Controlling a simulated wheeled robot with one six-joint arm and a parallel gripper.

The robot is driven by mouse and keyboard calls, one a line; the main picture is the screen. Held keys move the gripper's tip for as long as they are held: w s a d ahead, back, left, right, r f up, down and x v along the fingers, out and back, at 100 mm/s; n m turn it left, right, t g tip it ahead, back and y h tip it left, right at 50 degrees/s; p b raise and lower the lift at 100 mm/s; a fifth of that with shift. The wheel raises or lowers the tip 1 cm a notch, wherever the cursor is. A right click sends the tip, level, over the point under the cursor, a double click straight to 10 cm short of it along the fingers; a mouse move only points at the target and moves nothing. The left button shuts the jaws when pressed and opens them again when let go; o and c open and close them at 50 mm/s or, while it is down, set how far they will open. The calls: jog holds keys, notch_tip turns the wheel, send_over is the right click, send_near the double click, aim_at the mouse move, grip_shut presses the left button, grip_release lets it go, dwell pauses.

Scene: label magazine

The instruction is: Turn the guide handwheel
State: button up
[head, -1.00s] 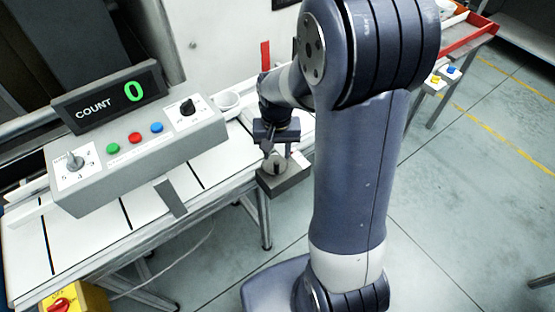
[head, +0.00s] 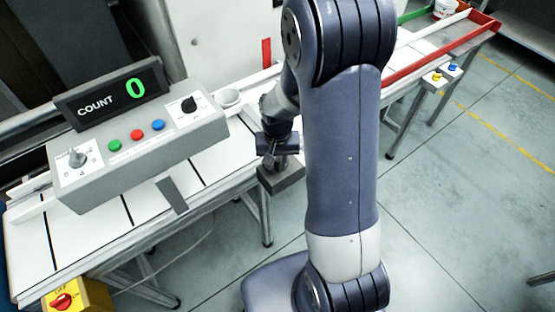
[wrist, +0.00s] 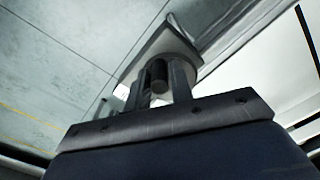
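The guide handwheel is a grey disc with a short dark upright handle (wrist: 159,76), mounted on a dark block (head: 283,181) at the table's front edge. In the wrist view the disc (wrist: 178,47) is partly hidden by my fingers. My gripper (head: 280,156) points down over the block, and in the head view it hides most of the wheel. In the wrist view the two fingers of my gripper (wrist: 160,82) stand on either side of the handle with hardly any gap. I cannot tell whether they press on it.
A grey control box (head: 140,150) with knobs, coloured buttons and a display reading 0 (head: 110,94) stands to the left. A white round part (head: 229,98) lies behind my gripper. A yellow box with a red switch (head: 62,299) is at lower left.

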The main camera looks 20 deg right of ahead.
grip_shut()
jog(key=shift+n, duration=0.4)
jog(key=shift+d+n+b, duration=0.3)
jog(key=shift+n+b, duration=0.3)
jog(key=shift+n, duration=0.3)
jog(key=shift+w+d+n+b, duration=0.1)
jog(key=shift+d+n+b, duration=0.15)
jog(key=shift+n, duration=0.65)
jog(key=shift+w+d+n+b, duration=0.1)
jog(key=shift+n+b, duration=0.15)
jog(key=shift+n, duration=0.65)
jog(key=shift+o, duration=2)
grip_release()
jog(key=shift+r, duration=0.15)
